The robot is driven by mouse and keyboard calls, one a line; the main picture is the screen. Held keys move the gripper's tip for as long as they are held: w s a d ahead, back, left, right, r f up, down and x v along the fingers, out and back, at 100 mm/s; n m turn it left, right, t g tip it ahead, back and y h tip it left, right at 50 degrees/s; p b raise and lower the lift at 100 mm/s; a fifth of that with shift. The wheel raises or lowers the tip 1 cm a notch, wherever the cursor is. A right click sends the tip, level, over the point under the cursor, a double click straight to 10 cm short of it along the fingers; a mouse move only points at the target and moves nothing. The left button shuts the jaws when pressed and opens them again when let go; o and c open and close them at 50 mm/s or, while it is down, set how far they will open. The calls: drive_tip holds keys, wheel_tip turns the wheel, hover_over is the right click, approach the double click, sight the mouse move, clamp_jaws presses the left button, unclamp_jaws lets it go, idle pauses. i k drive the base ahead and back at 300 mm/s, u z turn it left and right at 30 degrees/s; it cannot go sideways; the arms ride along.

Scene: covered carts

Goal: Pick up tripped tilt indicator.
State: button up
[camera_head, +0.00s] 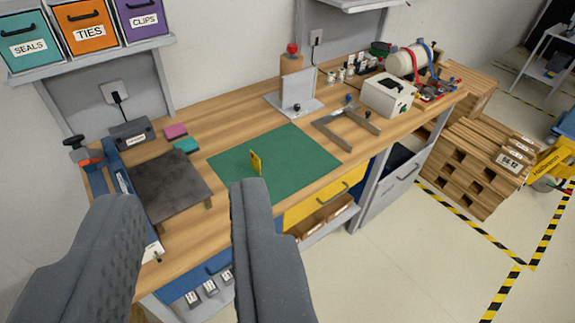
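A small yellow upright piece, which looks like the tilt indicator (256,162), stands on the green mat (300,162) on the wooden workbench. It has dark marks on its face, too small to read. My gripper (170,205) shows large in the foreground with its two grey fingers apart and nothing between them. The right fingertip appears just below the yellow piece in the picture, but the gripper is nearer the camera and not touching it. Whether the indicator shows as tripped cannot be told.
A dark plate (168,182) on short legs stands left of the mat. Labelled bins (85,35) sit on a shelf above. The mat is otherwise clear.

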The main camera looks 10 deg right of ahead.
sight(255, 161)
drive_tip(key=z, duration=0.2)
drive_tip(key=i, duration=1)
drive_tip(key=z, duration=0.85)
drive_tip(key=k, duration=0.85)
drive_tip(key=u, duration=0.75)
drive_tip(key=i, duration=0.85)
